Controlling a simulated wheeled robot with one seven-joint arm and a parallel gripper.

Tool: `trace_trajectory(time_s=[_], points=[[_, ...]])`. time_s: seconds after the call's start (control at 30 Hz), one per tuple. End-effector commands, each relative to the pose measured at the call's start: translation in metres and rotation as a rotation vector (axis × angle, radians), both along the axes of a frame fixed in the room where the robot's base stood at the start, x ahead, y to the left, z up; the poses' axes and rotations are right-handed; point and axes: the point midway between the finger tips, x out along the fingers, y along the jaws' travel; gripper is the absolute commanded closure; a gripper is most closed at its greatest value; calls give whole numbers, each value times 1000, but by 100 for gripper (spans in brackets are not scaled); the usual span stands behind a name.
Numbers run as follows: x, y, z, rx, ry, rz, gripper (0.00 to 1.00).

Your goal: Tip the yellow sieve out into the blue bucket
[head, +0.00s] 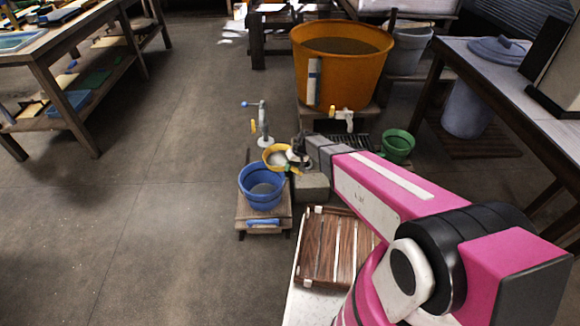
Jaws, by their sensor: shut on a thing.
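The yellow sieve (275,157) is in the head view, just behind and slightly right of the blue bucket. It looks roughly upright, with pale stuff or mesh inside. My gripper (294,164) is at its right side, shut on the sieve; the fingers are small and dark, and the exact contact is hard to see. The blue bucket (246,197) stands on a low wooden stand (242,221), with something grey inside. The sieve's near edge overlaps the bucket's far rim in the picture; I cannot tell their heights apart.
A large orange tub (340,85) with a tap stands behind. A green bucket (398,142) is at the right. A slatted wooden rack (325,248) lies in front. A grey-and-blue crank fitting (262,125) stands behind the sieve. Open floor (150,220) is at the left.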

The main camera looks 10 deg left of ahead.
Motion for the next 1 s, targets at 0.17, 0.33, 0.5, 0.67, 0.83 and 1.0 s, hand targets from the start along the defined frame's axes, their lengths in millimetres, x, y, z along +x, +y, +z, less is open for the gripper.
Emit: trace_trajectory(time_s=[0.17, 0.33, 0.5, 0.67, 0.83, 1.0], points=[[4, -1, -10, 87, 86, -2, 100], [0, -1, 10, 82, 81, 1, 100], [0, -1, 25, 80, 80, 0, 100], [0, -1, 37, 79, 80, 0, 100], [1, -1, 42, 79, 80, 0, 100], [1, -1, 43, 79, 80, 0, 100]])
